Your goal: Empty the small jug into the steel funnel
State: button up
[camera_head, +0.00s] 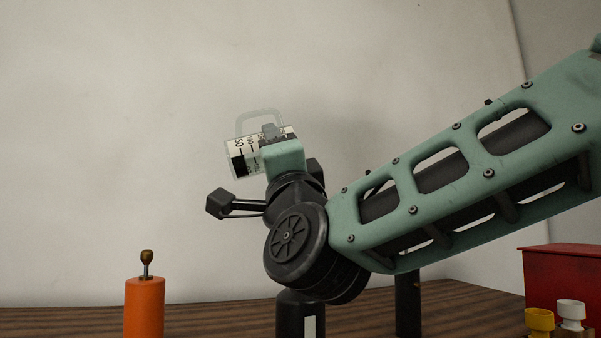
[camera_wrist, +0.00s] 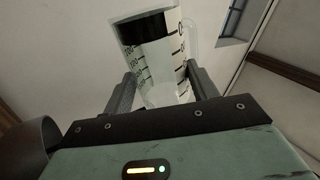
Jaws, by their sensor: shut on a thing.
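The small jug (camera_head: 243,160) is clear, with a dark printed scale and a pale loop handle. My gripper (camera_head: 271,140) is shut on it, high above the table. In the head view the jug lies nearly on its side, its left end a little lower, with a dark patch at that end. In the wrist view the jug (camera_wrist: 152,57) sits between both fingers, with a dark band near its far end. I cannot tell whether that is liquid. I cannot make out the steel funnel for sure in either view.
An orange cylinder (camera_head: 144,308) with a small knob stands left on the wooden table (camera_head: 215,320). Black posts (camera_head: 408,302) stand below my arm. A red box (camera_head: 565,280) and yellow (camera_head: 539,320) and white (camera_head: 571,311) pieces are at the right. A dark rounded part (camera_wrist: 35,145) shows lower left in the wrist view.

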jog(key=shift+d+m+t+h+b, duration=0.1)
jog(key=shift+m+t+h+b, duration=0.25)
jog(key=shift+m+h+b, duration=1.1)
jog(key=shift+d+m+t+h+b, duration=0.1)
jog(key=shift+m+t+h+b, duration=0.25)
jog(key=shift+m+h+b, duration=1.05)
dwell(1.9)
jog(key=shift+r+m+y, duration=0.1)
jog(key=shift+m+y, duration=0.15)
jog(key=shift+m, duration=0.1)
